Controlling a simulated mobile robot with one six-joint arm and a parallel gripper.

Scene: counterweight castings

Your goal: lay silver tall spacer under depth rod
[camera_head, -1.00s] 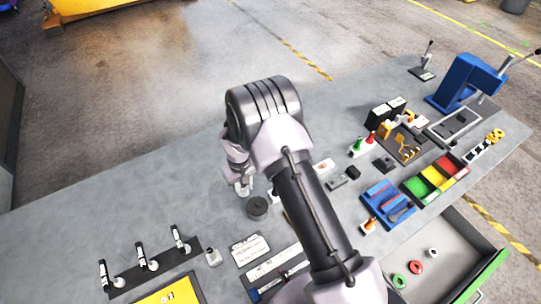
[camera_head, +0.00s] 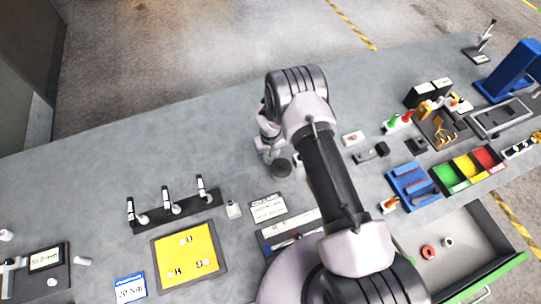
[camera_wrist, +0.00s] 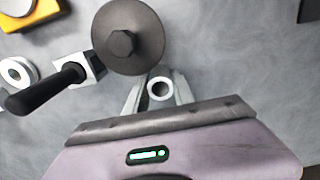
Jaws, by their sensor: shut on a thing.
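My gripper (camera_wrist: 158,95) is shut on a silver hollow cylinder (camera_wrist: 160,89), seen end-on between the fingers in the wrist view; it looks like the silver tall spacer. In the head view my gripper (camera_head: 268,154) is beside a dark round weight, and the spacer is hard to make out there. At the far left of the head view a dark plate (camera_head: 62,284) carries a grey gauge-like fixture (camera_head: 10,274) and a display reading about 50.0 mm (camera_head: 46,258). This may be the depth rod's station; the rod itself is not clear.
The dark round weight (camera_wrist: 128,38) with a hex top is close to my gripper, next to a black-handled part (camera_wrist: 62,80). Small pale cylinders (camera_head: 82,261) lie near the fixture. A rack of upright handled tools (camera_head: 172,208) and a yellow board (camera_head: 188,256) stand between.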

